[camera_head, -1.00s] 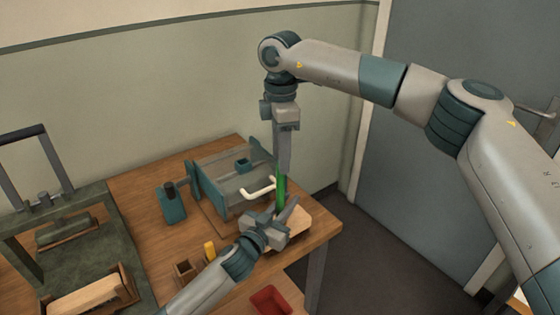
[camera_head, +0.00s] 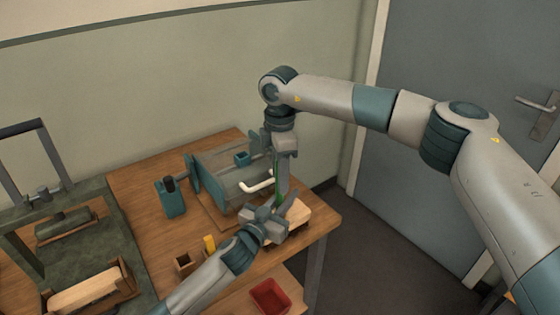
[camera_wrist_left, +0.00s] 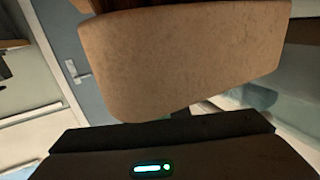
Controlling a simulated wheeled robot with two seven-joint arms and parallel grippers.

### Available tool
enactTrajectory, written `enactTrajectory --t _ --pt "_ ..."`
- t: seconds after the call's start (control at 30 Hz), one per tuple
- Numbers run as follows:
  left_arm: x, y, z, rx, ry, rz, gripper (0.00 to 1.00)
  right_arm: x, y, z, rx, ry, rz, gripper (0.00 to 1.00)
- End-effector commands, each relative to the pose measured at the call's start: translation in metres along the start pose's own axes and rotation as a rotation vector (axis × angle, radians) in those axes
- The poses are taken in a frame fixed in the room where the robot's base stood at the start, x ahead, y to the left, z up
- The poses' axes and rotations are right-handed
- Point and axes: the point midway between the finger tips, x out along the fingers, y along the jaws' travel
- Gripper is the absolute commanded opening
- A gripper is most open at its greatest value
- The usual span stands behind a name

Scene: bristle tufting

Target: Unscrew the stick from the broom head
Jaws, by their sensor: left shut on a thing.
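The broom head (camera_head: 310,218), a pale tan wooden block, is at the right corner of the workbench. My left gripper (camera_head: 283,216) is shut on it from the left. The block fills the upper part of the left wrist view (camera_wrist_left: 180,60), above a dark part of my gripper. The green stick (camera_head: 278,198) stands upright at the head; only a short strip shows, and its joint with the head is hidden. My right gripper (camera_head: 282,185) points down at the stick, its fingers overlapping it; whether they are closed on it cannot be told.
A machine with a white crank (camera_head: 258,185) stands behind the grippers. A teal holder (camera_head: 171,200), a small wooden box (camera_head: 184,264) and a yellow piece (camera_head: 210,245) stand on the workbench (camera_head: 140,190). A red tray (camera_head: 270,296) is lower in front. A dark green stand is at left.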

Motion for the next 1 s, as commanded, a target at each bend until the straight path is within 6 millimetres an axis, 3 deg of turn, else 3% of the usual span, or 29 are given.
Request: enactTrajectory --t 0.3,0.67,0.7,0.87,1.0 --pt "0.0 0.0 0.0 0.0 0.0 0.0 0.0 0.032 0.0 0.0 0.0 0.001 0.001 0.38" --pt "0.0 0.0 0.0 0.0 0.0 0.0 0.0 0.036 0.0 0.0 0.0 0.0 0.001 0.38" --pt "0.0 0.0 0.0 0.0 0.0 0.0 0.0 0.036 0.0 0.0 0.0 0.0 0.001 0.36" --pt "0.0 0.0 0.0 0.0 0.0 0.0 0.0 0.036 0.0 0.0 0.0 0.0 0.001 0.0" --pt "0.0 0.0 0.0 0.0 0.0 0.0 0.0 0.036 0.0 0.0 -0.003 0.0 0.001 0.0"
